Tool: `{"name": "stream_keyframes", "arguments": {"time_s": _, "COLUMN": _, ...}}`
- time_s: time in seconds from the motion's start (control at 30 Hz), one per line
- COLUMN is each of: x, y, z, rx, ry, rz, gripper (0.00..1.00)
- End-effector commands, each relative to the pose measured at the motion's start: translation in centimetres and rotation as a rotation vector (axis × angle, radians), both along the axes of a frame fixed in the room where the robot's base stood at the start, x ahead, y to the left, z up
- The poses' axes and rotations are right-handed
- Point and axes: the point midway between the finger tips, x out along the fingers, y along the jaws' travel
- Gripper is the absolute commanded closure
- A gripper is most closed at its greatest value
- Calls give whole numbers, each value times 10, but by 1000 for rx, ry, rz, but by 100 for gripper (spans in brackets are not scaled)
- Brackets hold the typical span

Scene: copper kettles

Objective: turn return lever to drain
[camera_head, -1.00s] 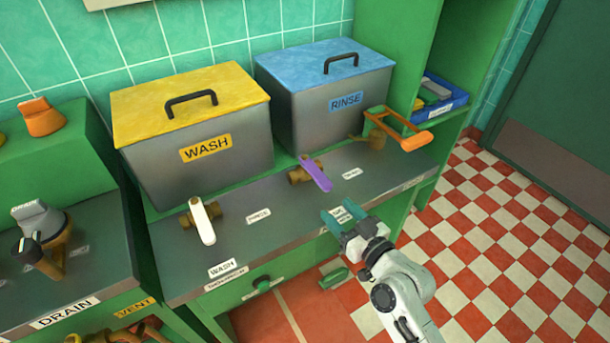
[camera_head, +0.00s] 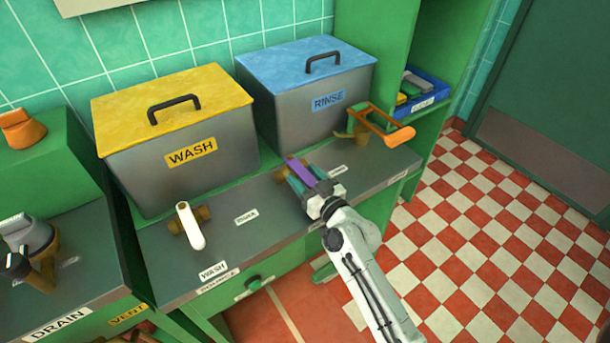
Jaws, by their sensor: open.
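A purple lever (camera_head: 297,166) on a brass valve stands on the grey counter in front of the RINSE tank. My gripper (camera_head: 305,176) is open, with its teal fingers on either side of the purple lever; I cannot tell whether they touch it. The purple handle points toward the front of the counter, and its near end is partly hidden by my gripper. A white lever (camera_head: 191,228) stands to the left, and an orange lever handle (camera_head: 385,131) to the right. No legible label tells me which one is the return lever. A DRAIN label (camera_head: 57,324) is at the lower left.
The yellow-lidded WASH tank (camera_head: 185,172) and blue-lidded RINSE tank (camera_head: 325,115) stand behind the levers. A blue bin (camera_head: 425,96) sits on the right shelf. A green knob (camera_head: 253,283) is on the counter's front. The checkered floor (camera_head: 480,240) at right is clear.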

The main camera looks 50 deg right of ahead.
Motion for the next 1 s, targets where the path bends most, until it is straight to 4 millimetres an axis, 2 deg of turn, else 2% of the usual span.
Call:
{"name": "stream_keyframes", "arguments": {"time_s": 0.27, "x": 2, "y": -1, "z": 0, "rx": 0, "ry": 1, "rz": 0, "gripper": 45}}
{"name": "stream_keyframes", "arguments": {"time_s": 0.87, "x": 1, "y": 0, "z": 0, "rx": 0, "ry": 1, "rz": 0, "gripper": 100}}
{"name": "stream_keyframes", "arguments": {"time_s": 1.0, "x": 1, "y": 0, "z": 0, "rx": 0, "ry": 1, "rz": 0, "gripper": 100}}
